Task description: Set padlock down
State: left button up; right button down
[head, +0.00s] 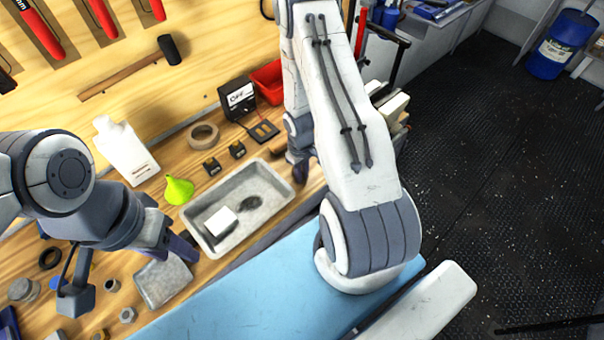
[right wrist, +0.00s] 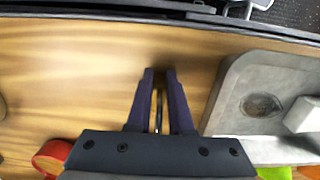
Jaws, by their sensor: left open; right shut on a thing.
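My right gripper (right wrist: 159,78) is shut on the padlock (right wrist: 158,110). Only a thin grey strip of the padlock shows between the fingers, and the rest is hidden. The fingers are over bare wooden bench, left of the grey tray in the right wrist view. In the head view my right arm hides most of this gripper, and the padlock cannot be made out. My left gripper (head: 178,241) is open at the left, near the tray's lower left corner and above a grey block.
The grey tray (head: 276,181) holds a white block (head: 220,221) and has a dark patch. A green funnel (head: 179,190), white bottle (head: 126,151), tape roll (head: 203,135) and red bin (head: 268,84) stand around it. The wooden bench (right wrist: 70,75) is clear beside the right fingers.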

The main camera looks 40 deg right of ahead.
jog(key=shift+f, duration=0.2)
jog(key=c, duration=0.8)
grip_release()
jog(key=shift+r, duration=0.1)
jog(key=shift+r, duration=0.1)
